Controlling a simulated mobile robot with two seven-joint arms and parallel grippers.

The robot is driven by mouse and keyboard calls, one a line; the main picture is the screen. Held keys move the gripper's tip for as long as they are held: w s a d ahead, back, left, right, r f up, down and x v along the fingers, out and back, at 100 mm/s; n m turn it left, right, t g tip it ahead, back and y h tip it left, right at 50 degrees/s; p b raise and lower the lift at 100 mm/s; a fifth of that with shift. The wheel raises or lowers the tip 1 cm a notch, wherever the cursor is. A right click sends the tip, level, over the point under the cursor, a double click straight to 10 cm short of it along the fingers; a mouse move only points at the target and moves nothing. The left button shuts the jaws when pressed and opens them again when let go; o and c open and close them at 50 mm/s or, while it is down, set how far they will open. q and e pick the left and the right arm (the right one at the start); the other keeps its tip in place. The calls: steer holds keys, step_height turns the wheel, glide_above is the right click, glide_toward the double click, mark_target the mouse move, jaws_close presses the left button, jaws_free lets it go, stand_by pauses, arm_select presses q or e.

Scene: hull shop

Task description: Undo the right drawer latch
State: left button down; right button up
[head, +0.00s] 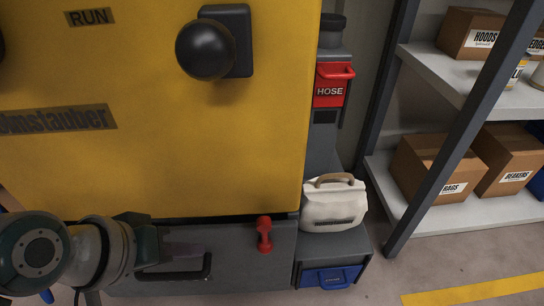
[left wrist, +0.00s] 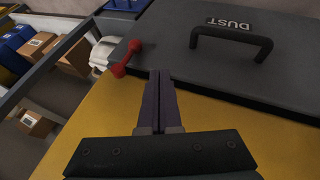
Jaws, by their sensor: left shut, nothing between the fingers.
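The red latch (head: 264,234) stands upright at the right end of the grey drawer front (head: 230,272), its top end at the seam below the yellow cabinet. The same red latch also shows in the left wrist view (left wrist: 126,58), left of my fingertips. My left gripper (head: 200,249) is shut and empty. It is in front of the drawer, left of the latch and apart from it. In the left wrist view its shut fingers (left wrist: 159,78) point toward the drawer edge between the latch and the black handle (left wrist: 232,38) marked DUST. My right gripper is not in view.
The yellow cabinet (head: 150,160) with a black knob (head: 205,50) rises above the drawer. A white bag (head: 334,204) sits on a grey step to the right, above a blue bin (head: 330,278). A red HOSE holder (head: 333,85) and a shelf with boxes (head: 430,168) are farther right.

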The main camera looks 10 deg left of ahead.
mark_target(265, 238)
arm_select(q)
steer(key=shift+f, duration=0.1)
steer(key=w+d+f+b, duration=0.2)
steer(key=f+b, duration=0.1)
steer(key=w+d+f+b, duration=0.2)
steer(key=f+b, duration=0.1)
steer(key=b, duration=0.1)
steer(key=w+d+f+b, duration=0.2)
steer(key=w+b, duration=0.1)
steer(key=shift+f+b, duration=0.35)
steer(key=shift+f, duration=0.05)
steer(key=shift+a, duration=0.15)
